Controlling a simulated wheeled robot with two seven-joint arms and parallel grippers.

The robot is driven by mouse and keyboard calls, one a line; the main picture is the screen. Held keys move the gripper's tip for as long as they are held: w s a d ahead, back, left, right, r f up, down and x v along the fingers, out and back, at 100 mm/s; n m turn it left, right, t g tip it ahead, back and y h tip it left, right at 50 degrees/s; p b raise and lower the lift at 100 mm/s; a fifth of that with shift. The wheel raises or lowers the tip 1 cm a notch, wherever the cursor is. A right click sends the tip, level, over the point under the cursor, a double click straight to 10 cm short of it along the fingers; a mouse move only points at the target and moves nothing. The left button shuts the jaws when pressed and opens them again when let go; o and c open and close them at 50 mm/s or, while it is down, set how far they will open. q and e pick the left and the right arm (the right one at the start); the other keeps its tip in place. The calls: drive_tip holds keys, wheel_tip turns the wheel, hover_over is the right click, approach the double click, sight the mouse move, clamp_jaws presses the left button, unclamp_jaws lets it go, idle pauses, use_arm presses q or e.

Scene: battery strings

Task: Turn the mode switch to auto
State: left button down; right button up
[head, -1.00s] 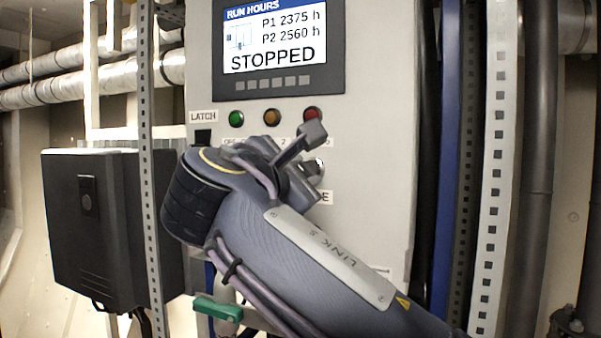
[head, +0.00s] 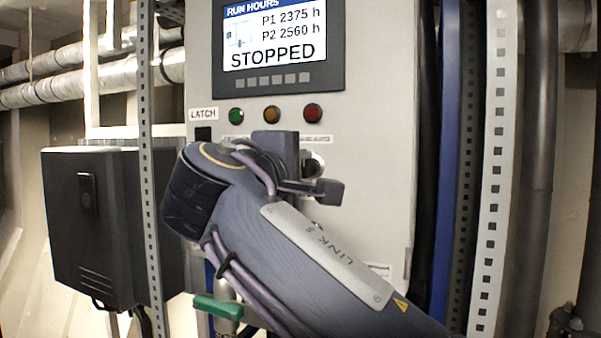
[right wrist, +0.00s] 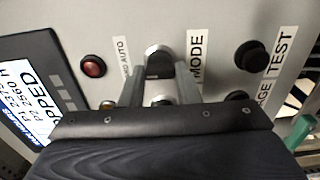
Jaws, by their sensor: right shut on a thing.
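The mode switch (right wrist: 159,62), a dark knob in a silver ring, is on the grey panel beside the MODE label (right wrist: 197,58) in the right wrist view. My right gripper (right wrist: 160,72) has one finger on each side of the knob and is shut on it. A strip label ending in AUTO (right wrist: 122,57) is beside the switch. The knob's exact pointing direction cannot be read. My left gripper is out of view.
The panel screen (head: 278,47) reads STOPPED. Below it are green (head: 236,116), amber (head: 271,115) and red (head: 312,113) lamps. A black TEST button (right wrist: 250,55) is near the switch. A perforated upright (head: 150,200) and green handle (head: 217,308) stand close to my right arm.

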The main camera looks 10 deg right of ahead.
drive_tip(key=m+b, duration=0.1)
drive_tip(key=m, duration=0.4)
drive_tip(key=shift+f+b, duration=0.15)
drive_tip(key=shift+b, duration=0.15)
drive_tip(key=shift+m+b, duration=0.45)
drive_tip(key=shift+m, duration=1.65)
drive_tip(key=o, duration=1)
drive_tip(key=b+v, duration=0.1)
drive_tip(key=v, duration=0.6)
drive_tip(key=shift+s+a+b, duration=0.25)
drive_tip(key=shift+s+b, duration=0.05)
drive_tip(key=shift+s, duration=0.05)
